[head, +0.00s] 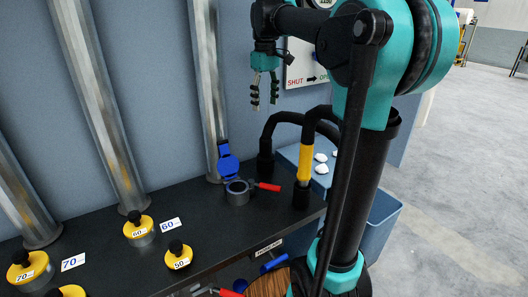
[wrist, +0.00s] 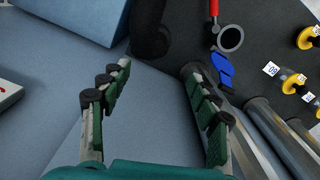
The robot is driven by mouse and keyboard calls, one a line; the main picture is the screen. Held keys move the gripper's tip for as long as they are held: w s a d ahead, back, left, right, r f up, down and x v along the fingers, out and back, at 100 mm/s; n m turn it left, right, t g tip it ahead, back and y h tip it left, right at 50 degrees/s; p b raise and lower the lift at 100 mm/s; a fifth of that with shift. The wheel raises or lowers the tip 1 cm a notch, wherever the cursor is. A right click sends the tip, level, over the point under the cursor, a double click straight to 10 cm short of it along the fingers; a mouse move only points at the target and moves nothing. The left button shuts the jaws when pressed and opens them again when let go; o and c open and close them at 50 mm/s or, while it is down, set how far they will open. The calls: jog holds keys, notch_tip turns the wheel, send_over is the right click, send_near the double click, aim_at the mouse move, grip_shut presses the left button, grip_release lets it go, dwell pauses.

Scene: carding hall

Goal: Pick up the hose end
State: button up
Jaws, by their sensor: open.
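A black hose end with a yellow sleeve (head: 305,162) stands upright on the dark bench near its right end; its hose curves up and passes behind my arm. A second black hose end (head: 265,164), without yellow, stands to its left. My gripper (head: 264,102) is open and empty, fingers pointing down, above and behind the hoses, in front of the wall. In the wrist view my gripper (wrist: 156,75) has its fingers wide apart. A black hose (wrist: 150,30) shows beyond them at the top; I cannot tell which hose it is.
A grey ring with a red lever (head: 238,196) and blue flap (head: 228,160) sits on the bench (head: 200,215) beside the hoses. Metal pipes (head: 90,80) and yellow-topped caps (head: 138,225) stand left. A blue bin (head: 385,225) is right of the bench; open floor lies beyond.

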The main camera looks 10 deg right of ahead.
aim_at(266, 138)
notch_tip(266, 138, down, 12)
jog(key=shift+r, duration=0.1)
jog(key=shift+w+d+f, duration=0.15)
jog(key=shift+f, duration=2.5)
grip_shut()
